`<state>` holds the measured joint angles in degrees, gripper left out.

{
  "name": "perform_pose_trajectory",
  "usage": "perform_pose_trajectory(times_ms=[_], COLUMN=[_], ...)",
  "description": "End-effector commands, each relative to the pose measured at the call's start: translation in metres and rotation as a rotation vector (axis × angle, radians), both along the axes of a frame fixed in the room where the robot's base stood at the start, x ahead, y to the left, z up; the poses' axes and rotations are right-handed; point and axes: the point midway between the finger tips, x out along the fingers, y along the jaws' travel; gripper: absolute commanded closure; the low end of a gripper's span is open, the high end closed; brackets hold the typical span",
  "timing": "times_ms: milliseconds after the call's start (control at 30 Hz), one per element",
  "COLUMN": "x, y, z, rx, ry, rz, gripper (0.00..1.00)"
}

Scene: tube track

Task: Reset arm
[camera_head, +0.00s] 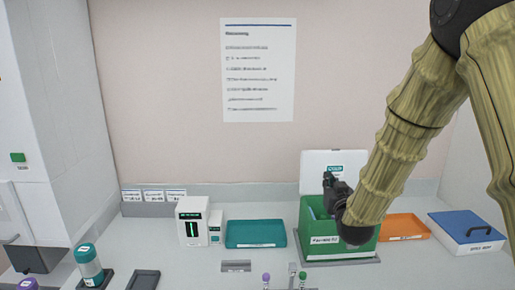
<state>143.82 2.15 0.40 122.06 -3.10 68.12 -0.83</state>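My arm comes in from the upper right, and my gripper (330,181) is a small dark shape at its end. It shows in front of the green box (340,250), near the box's raised white lid (320,160). The gripper is too small and dark to tell whether its fingers are open or shut, and I see no object in it. My wrist covers part of the box's opening and front. Two capped tubes, one purple (266,279) and one green (303,276), stand at the bottom edge, partly cut off.
A teal tray (256,245) and a white device (191,236) stand left of the green box. An orange tray (404,235) and a blue-lidded box (468,227) are to the right. A teal-capped bottle (90,266) and a dark tray (144,280) are at the front left.

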Motion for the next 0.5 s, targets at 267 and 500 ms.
perform_pose_trajectory(times_ms=[267, 500], x=[-0.0054, -0.0052], y=[-0.0004, -0.0004], z=[0.0007, 0.0101], rx=[0.0, 0.0], ry=[-0.001, -0.002], rz=[0.0, 0.0], gripper=[1.0, 1.0])
